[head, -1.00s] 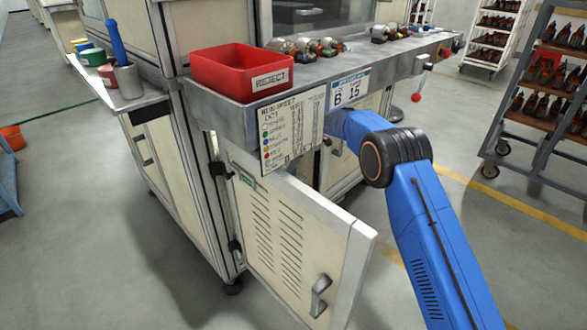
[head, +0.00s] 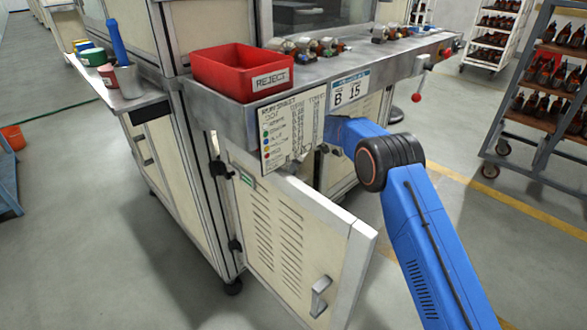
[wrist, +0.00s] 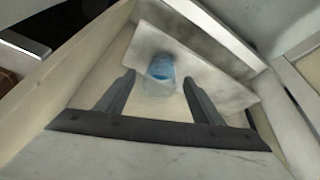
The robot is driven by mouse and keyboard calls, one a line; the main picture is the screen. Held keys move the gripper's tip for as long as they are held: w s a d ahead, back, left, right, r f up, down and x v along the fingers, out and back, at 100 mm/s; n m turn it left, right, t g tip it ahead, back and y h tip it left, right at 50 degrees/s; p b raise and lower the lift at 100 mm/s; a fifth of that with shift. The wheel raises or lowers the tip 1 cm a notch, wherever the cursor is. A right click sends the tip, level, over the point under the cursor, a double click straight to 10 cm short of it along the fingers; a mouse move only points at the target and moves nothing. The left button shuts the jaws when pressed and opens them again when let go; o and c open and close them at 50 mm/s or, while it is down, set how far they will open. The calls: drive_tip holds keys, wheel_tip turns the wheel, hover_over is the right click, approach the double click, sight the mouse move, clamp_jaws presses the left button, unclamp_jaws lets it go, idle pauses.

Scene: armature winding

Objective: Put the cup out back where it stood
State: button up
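A small blue, partly see-through cup (wrist: 161,68) shows in the wrist view, in front of a pale board or shelf inside a pale, box-like space. My gripper (wrist: 158,78) is open, its two dark fingers apart on either side of the cup in the picture. The cup appears beyond the fingertips, and I see no contact. In the head view my gripper is hidden behind the open cabinet door (head: 283,235) and the hanging sheet, and this cup does not show.
A red reject bin (head: 238,72) stands on the bench above the door. A side shelf (head: 112,100) carries a grey pot (head: 129,82) with a blue-handled tool and several colored tubs. A rack (head: 545,120) stands at right. Pale walls close in around my gripper.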

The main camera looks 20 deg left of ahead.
drive_tip(key=shift+r, duration=0.1)
drive_tip(key=s+d+r, duration=0.1)
drive_tip(key=d+r, duration=0.1)
drive_tip(key=d, duration=0.5)
drive_tip(key=s+d+r, duration=0.1)
drive_tip(key=d+r, duration=0.1)
drive_tip(key=d, duration=0.5)
drive_tip(key=shift+r, duration=0.35)
